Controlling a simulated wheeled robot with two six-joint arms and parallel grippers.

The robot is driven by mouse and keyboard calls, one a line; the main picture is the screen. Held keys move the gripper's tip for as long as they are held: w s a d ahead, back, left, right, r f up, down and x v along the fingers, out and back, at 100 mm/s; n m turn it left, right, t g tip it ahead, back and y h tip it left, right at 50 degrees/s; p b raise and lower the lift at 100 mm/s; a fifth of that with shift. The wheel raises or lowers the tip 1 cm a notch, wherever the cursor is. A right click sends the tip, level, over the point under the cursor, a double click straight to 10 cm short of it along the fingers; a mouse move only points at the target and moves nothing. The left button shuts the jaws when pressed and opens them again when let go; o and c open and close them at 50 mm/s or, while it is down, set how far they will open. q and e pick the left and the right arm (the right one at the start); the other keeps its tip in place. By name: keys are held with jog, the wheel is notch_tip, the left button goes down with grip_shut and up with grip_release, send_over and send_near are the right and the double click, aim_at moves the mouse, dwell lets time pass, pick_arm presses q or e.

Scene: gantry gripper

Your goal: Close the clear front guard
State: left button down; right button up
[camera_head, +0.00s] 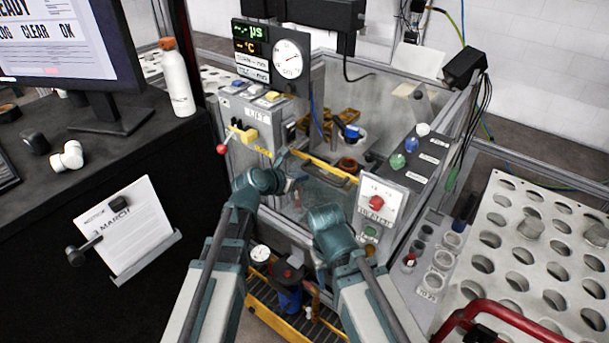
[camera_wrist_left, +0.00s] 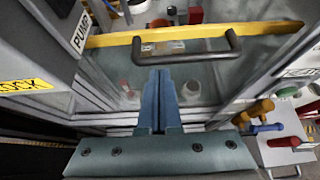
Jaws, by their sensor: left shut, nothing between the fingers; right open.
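The clear front guard (camera_head: 322,197) is a see-through panel with a yellow top edge, standing low across the front of the machine. The opening above it is uncovered. In the left wrist view the guard (camera_wrist_left: 215,77) carries a dark bar handle (camera_wrist_left: 185,46) on its yellow edge. My left gripper (camera_head: 284,156) is shut and empty at the guard's left part. In its wrist view the closed fingers (camera_wrist_left: 168,77) point at the handle and end just short of it; contact cannot be told. My right gripper (camera_head: 312,208) is open, lower and in front of the panel; its fingers are hard to make out.
A control box with a red button (camera_head: 376,203) stands right of the guard. A yellow block and red-knobbed lever (camera_head: 222,149) are at the left. A perforated tray (camera_head: 515,255) fills the right.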

pick_arm(q)
jog(key=p+v, duration=0.3)
jog(key=v, duration=0.5)
jog(key=shift+d, duration=0.1)
jog(key=s+a+f+m+g+y, duration=0.35)
jog(key=s+a+f+m, duration=0.35)
jog(key=m, duration=0.7)
jog(key=s+a+f+m+g+y, duration=0.4)
jog(key=s+m, duration=0.4)
jog(key=m, duration=0.6)
jog(key=s+d+m+g, duration=0.2)
jog(key=s+d+m, duration=0.2)
jog(key=d, duration=0.6)
jog(key=s+y, duration=0.1)
jog(key=s, duration=0.1)
jog(key=shift+s+d+r+m, duration=0.25)
jog(key=shift+d+m, duration=0.05)
